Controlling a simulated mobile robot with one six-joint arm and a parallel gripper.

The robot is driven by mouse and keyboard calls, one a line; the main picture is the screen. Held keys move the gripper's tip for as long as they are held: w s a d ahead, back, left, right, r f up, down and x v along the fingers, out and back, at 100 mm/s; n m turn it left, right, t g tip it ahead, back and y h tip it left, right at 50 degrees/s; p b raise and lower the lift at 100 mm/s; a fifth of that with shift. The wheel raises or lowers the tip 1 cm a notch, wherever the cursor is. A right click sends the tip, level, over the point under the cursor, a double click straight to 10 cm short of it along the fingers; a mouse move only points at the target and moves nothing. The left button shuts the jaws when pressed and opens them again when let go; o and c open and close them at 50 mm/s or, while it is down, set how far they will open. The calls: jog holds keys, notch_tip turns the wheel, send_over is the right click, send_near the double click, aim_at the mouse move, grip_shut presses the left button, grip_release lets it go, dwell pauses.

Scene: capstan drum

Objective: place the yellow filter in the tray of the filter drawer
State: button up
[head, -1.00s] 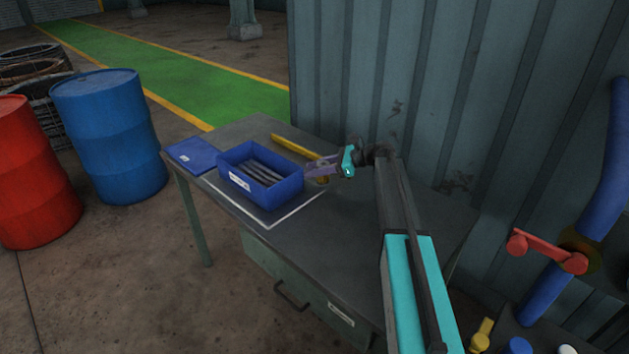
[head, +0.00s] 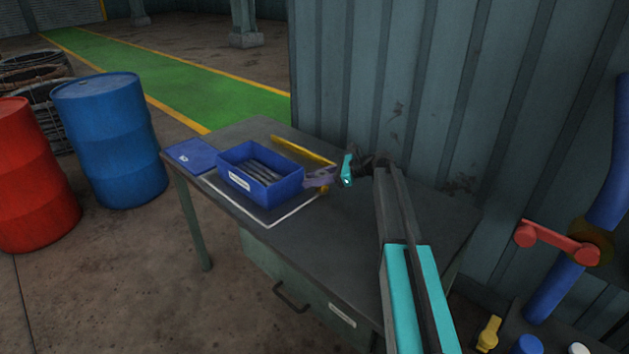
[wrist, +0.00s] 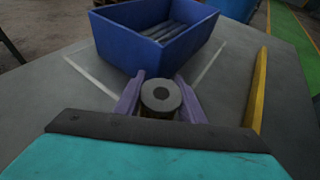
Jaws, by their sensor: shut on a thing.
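My gripper (head: 320,178) is over the table, just right of the blue bin. Its purple fingers are shut on a short cylinder, which I take to be the yellow filter (wrist: 161,104). In the wrist view its grey round end with a dark hole faces up. A bit of yellow shows under the fingers in the head view. I cannot tell whether it touches the tabletop. The drawer (head: 309,301) under the table has a dark handle and a white label. It looks shut, and no tray shows inside it.
The blue bin (head: 262,193) holds several grey rods and stands inside a white outline on the table (head: 318,242). A yellow bar (head: 300,150) lies behind it. A blue flat item (head: 190,155) lies left. A corrugated wall (head: 400,90) closes the back right.

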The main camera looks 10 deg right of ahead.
jog(key=o, duration=1.1)
jog(key=shift+f, duration=0.1)
jog(key=b+v, duration=0.1)
jog(key=v, duration=1.1)
jog(key=shift+d, duration=0.1)
